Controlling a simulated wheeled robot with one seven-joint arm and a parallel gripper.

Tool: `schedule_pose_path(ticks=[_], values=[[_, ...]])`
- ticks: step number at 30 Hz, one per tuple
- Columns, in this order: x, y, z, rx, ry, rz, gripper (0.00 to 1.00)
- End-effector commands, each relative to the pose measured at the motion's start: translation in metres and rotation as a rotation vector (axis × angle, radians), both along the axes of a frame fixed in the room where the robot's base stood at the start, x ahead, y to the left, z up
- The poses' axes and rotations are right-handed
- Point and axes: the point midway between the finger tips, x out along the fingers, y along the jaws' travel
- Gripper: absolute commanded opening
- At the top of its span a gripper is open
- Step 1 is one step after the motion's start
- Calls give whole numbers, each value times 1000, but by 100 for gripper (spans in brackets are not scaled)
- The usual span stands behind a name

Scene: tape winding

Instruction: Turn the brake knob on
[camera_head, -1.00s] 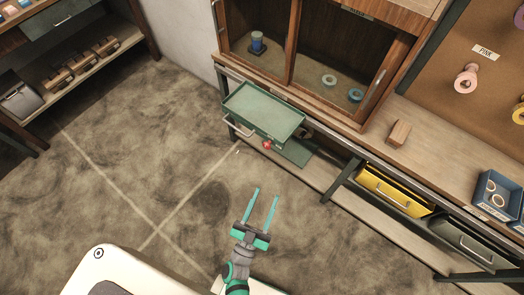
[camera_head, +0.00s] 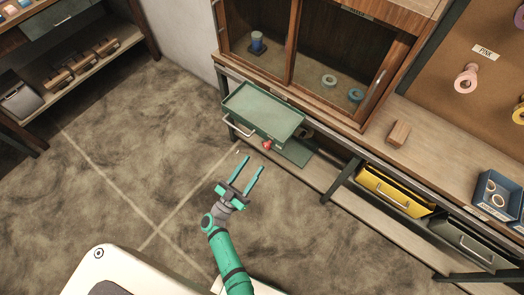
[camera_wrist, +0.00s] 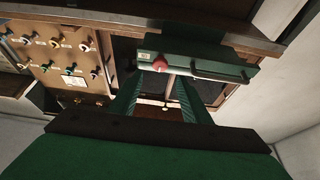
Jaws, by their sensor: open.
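In the wrist view the red knob (camera_wrist: 160,66) shows between and just beyond my fingertips, at the edge of a dark green box (camera_wrist: 195,64). My gripper (camera_head: 250,166) is open and empty. Its two teal fingers point toward the knob and are apart from it. The wrist view also shows my gripper (camera_wrist: 165,90) with its fingers spread. Which way the knob is turned cannot be told.
The workbench (camera_head: 300,165) runs diagonally, with a yellow drawer (camera_head: 393,190) and a grey drawer (camera_head: 463,243) at right. The green drawer juts out near my gripper. A wood block (camera_head: 398,132) and blue bin (camera_head: 497,193) lie on top. The floor (camera_head: 130,150) is clear.

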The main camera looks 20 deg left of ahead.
Motion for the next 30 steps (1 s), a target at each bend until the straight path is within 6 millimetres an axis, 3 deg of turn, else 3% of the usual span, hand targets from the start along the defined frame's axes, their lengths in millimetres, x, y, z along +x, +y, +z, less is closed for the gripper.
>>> schedule_pose_path(ticks=[6, 12, 25, 26, 30], values=[[36, -8, 16, 2, -1, 1, 43], [58, -14, 25, 0, 0, 2, 43], [67, -16, 28, 0, 0, 2, 43], [67, -16, 28, 0, 0, 2, 41], [67, -16, 28, 0, 0, 2, 8]])
